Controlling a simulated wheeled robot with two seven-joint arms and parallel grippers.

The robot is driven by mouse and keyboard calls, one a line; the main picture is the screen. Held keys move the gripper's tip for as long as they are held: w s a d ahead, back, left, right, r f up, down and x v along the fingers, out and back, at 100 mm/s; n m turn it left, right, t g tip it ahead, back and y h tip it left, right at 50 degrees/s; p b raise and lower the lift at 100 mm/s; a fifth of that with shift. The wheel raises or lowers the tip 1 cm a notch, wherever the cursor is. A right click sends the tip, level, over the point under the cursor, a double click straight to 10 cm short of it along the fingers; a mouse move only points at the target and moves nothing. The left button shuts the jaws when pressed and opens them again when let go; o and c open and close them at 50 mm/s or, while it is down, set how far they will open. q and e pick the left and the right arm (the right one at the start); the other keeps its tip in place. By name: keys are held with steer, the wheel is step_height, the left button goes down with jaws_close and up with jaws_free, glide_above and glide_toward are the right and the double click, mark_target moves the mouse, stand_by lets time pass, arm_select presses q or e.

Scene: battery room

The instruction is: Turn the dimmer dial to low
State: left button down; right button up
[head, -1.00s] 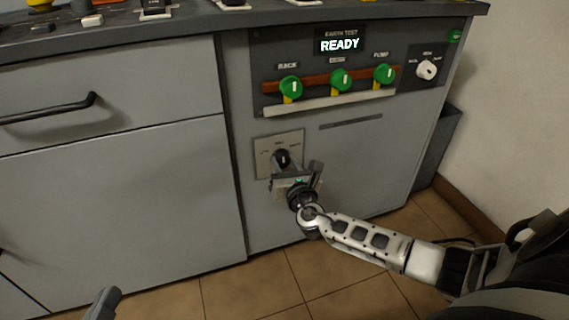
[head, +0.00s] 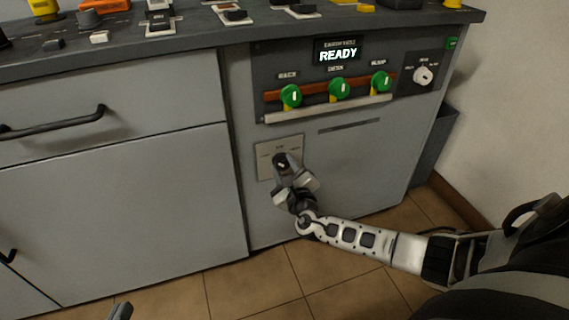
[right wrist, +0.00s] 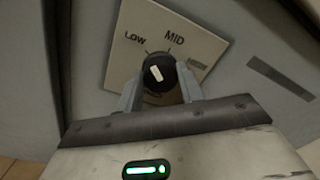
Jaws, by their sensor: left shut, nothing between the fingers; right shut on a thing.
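The dimmer dial is a black round knob (right wrist: 160,72) with a white mark, on a beige plate (right wrist: 196,42) lettered LOW, MID and HIGH. The plate looks tilted in the right wrist view, and the white mark leans to the upper left, to the LOW side of MID. In the head view the dial (head: 281,160) sits low on the grey cabinet front. My right gripper (head: 287,175) is shut on the dial, with a finger (right wrist: 131,92) on either side. Only a tip of my left gripper (head: 121,311) shows at the bottom edge; it is shut and empty.
Above the dial, a panel has several green knobs (head: 339,88), a READY display (head: 338,55) and a white knob (head: 423,75). A drawer handle (head: 55,122) juts out at left. The countertop (head: 200,40) carries small items. A dark bin (head: 434,140) stands at right.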

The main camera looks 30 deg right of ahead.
mark_target(284, 166)
arm_select(q)
steer(key=shift+s+a+f+y+p, duration=0.15)
steer(key=shift+f+y+p, duration=0.15)
steer(key=shift+f+p, duration=0.1)
arm_select(e)
steer(key=shift+n, duration=1.1)
steer(key=o, duration=1)
arm_select(q)
steer(key=shift+r, duration=0.15)
arm_select(e)
steer(key=shift+s, duration=0.1)
steer(key=shift+s, duration=0.15)
steer(key=p+v, duration=0.1)
steer(key=v, duration=0.1)
steer(key=shift+s+a+p, duration=0.1)
steer(key=shift+s+p, duration=0.2)
steer(key=shift+s, duration=0.05)
arm_select(q)
steer(key=f+g+p, duration=0.1)
steer(key=a+f+g+y+p, duration=0.1)
steer(key=f+p, duration=0.1)
steer(key=shift+a+g, duration=0.15)
steer(key=shift+g, duration=0.15)
arm_select(e)
steer(key=v, duration=1.3)
